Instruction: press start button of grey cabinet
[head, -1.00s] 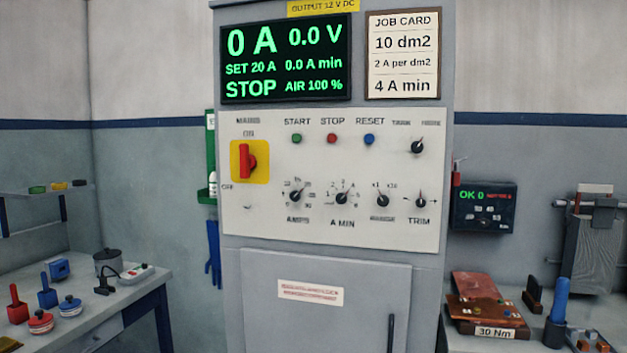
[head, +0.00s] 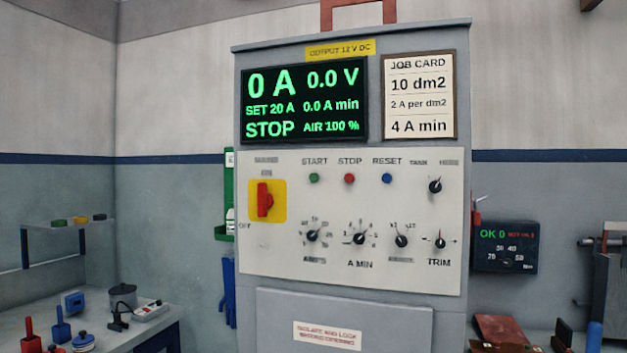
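The grey cabinet (head: 250,240) stands upright in the middle of the head view, facing me. Its green start button (head: 314,178) is at the upper left of the white panel (head: 290,270), below the word START. A red stop button (head: 349,178) and a blue reset button (head: 387,178) sit to its right. The red mains switch (head: 264,199) on its yellow plate stands vertical, toward ON. The display (head: 305,103) reads 0 A, 0.0 V, SET 20 A, STOP and AIR 100 %. Neither of my grippers is in view.
A bench (head: 150,330) with red and blue tools and a pot (head: 123,296) is at the lower left. At the right are a wall-mounted meter (head: 505,246) reading OK 0 and a reddish-brown block (head: 500,330). The space before the panel looks clear.

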